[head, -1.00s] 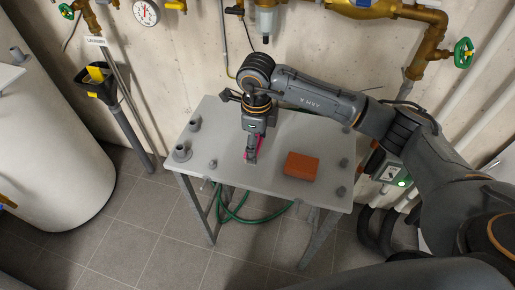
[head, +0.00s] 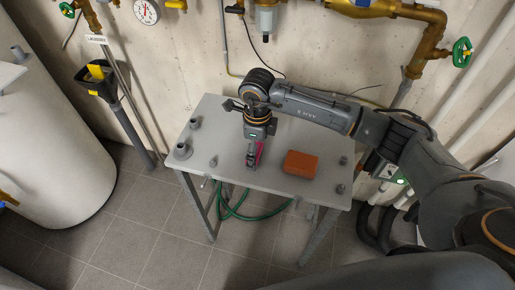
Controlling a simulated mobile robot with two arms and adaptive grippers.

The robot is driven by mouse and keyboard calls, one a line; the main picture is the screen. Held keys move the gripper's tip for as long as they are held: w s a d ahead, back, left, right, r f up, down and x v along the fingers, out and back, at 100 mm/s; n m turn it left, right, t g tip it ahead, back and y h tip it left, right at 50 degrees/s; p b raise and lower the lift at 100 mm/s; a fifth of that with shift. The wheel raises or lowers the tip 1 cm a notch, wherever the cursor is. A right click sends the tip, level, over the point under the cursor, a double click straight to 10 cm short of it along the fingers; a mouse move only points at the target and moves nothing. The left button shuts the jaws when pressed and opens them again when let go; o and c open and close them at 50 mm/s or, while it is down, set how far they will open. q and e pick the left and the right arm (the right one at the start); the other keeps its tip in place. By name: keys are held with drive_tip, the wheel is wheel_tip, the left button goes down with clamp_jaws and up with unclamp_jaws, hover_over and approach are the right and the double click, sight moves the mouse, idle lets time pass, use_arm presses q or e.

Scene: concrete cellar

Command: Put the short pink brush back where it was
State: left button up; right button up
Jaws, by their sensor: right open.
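The short pink brush (head: 259,152) is on the grey table (head: 226,177), mostly hidden behind my right gripper. A pink strip of it shows along the right side of the fingers. My right gripper (head: 251,163) points down over the table at the brush and is open. I cannot tell whether the fingers touch the brush. My left gripper is not in view.
An orange-brown brick-shaped block (head: 301,164) lies on the table right of my right gripper. Small grey fittings stand at the table's left end (head: 182,151) and right edge (head: 341,188). A green hose (head: 238,212) hangs below. A white tank (head: 50,150) stands at left.

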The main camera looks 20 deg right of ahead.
drive_tip(key=shift+r, duration=0.1)
drive_tip(key=shift+r, duration=0.25)
wheel_tip(320, 180, up, 12)
drive_tip(key=b, duration=0.2)
drive_tip(key=shift+f, duration=0.15)
drive_tip(key=shift+f, duration=0.1)
